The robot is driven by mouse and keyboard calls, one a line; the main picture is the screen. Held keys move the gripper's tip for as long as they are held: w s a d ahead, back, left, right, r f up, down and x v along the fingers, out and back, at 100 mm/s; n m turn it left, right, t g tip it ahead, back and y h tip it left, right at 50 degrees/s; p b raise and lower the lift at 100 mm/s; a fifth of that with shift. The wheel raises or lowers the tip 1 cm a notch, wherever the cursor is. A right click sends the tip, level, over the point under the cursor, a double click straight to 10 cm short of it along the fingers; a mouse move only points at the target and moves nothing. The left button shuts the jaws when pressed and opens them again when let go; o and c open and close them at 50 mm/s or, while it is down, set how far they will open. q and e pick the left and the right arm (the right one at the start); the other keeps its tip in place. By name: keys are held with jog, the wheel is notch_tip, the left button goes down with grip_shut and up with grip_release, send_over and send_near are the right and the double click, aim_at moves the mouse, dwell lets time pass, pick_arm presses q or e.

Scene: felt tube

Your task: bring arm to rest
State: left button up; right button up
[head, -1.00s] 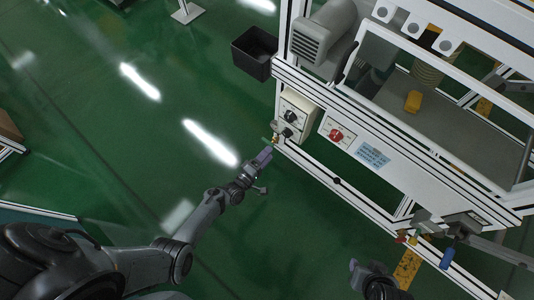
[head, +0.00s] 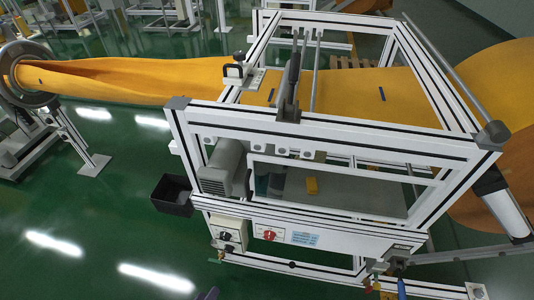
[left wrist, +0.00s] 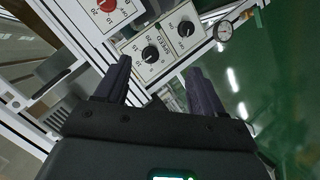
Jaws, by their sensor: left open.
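My left gripper (head: 208,294) shows only as a dark tip at the bottom edge of the head view. In the left wrist view my left gripper (left wrist: 160,78) is open, its two dark fingers apart with nothing held between them. Beyond the fingers is a control panel with black dials, one marked speed (left wrist: 150,54). The same panel (head: 228,236) is on the machine's lower left in the head view. I cannot tell the exact gap between fingers and panel. My right gripper is not in view.
A white-framed machine (head: 330,124) carries a wide orange felt sheet (head: 355,95). A black bin (head: 173,195) hangs at its left side. A red knob (head: 268,235) is on its front. A round gauge (left wrist: 223,31) juts beside the panel. Green floor (head: 80,210) at left is clear.

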pick_arm(q)
jog(key=s+r+m+g+y+p, duration=0.1)
jog(key=s+r+m+g+y, duration=0.15)
jog(key=r, duration=0.65)
jog(key=s+r+m+g+y+p, duration=0.1)
jog(key=s+r+m+g, duration=0.15)
jog(key=r, duration=0.55)
jog(key=s+a+r+m+g+p, duration=0.2)
jog(key=s+r+m+g, duration=0.1)
jog(key=s, duration=0.4)
notch_tip(320, 180, up, 36)
jog(key=p, duration=3.6)
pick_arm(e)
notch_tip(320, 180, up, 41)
pick_arm(q)
notch_tip(320, 180, down, 75)
jog(key=b, duration=7.5)
jog(key=shift+y, duration=0.35)
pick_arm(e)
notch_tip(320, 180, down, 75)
pick_arm(q)
jog(key=shift+w+d, duration=0.1)
